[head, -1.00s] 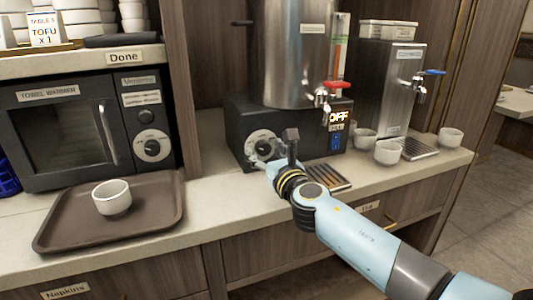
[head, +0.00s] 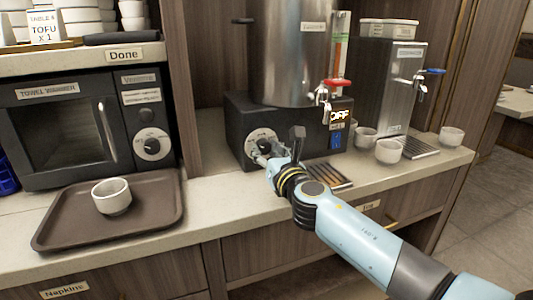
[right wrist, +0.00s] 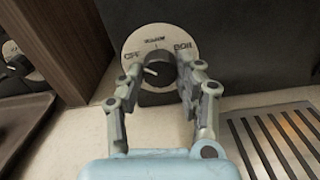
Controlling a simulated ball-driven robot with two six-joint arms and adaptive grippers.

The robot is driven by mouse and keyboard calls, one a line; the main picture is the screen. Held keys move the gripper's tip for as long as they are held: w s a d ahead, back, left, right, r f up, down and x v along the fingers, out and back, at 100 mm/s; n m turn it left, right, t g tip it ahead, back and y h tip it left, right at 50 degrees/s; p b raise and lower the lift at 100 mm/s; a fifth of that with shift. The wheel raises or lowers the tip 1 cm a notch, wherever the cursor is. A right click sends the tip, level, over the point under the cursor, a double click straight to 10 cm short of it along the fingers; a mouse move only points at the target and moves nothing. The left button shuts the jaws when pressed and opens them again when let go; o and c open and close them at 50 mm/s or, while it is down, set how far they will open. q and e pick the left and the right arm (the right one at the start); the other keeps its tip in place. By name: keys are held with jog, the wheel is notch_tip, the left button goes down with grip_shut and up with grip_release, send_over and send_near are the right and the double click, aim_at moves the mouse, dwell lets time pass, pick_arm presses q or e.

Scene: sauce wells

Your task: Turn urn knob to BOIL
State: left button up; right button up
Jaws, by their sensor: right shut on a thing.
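The urn (head: 292,55) is a steel cylinder on a black base (head: 240,125). The base front carries a round pale dial with a black knob (head: 263,141). In the right wrist view the dial (right wrist: 133,45) reads OFF at left, a small label at top and BOIL at right. The knob (right wrist: 155,78) has a white mark that points left, toward OFF. My right gripper (head: 267,155) is at the dial; in the right wrist view its fingers (right wrist: 158,70) are on either side of the knob, shut on it. My left gripper is not in view.
A drip grille (head: 328,177) lies below the urn tap. White cups (head: 388,152) and a second dispenser (head: 385,90) stand at right. A brown tray (head: 160,205) with a cup is at left.

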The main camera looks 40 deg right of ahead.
jog(key=m+b, duration=0.1)
jog(key=m, duration=0.4)
jog(key=shift+f+b, duration=0.1)
jog(key=shift+b, duration=0.3)
jog(key=m+b, duration=0.2)
jog(key=m, duration=0.3)
jog(key=shift+m, duration=0.4)
jog(key=m+b, duration=0.2)
jog(key=m, duration=0.3)
jog(key=shift+m+b, duration=1.05)
jog(key=shift+m, duration=1.35)
jog(key=o, duration=1.1)
jog(key=shift+o, duration=0.2)
jog(key=shift+r, duration=0.2)
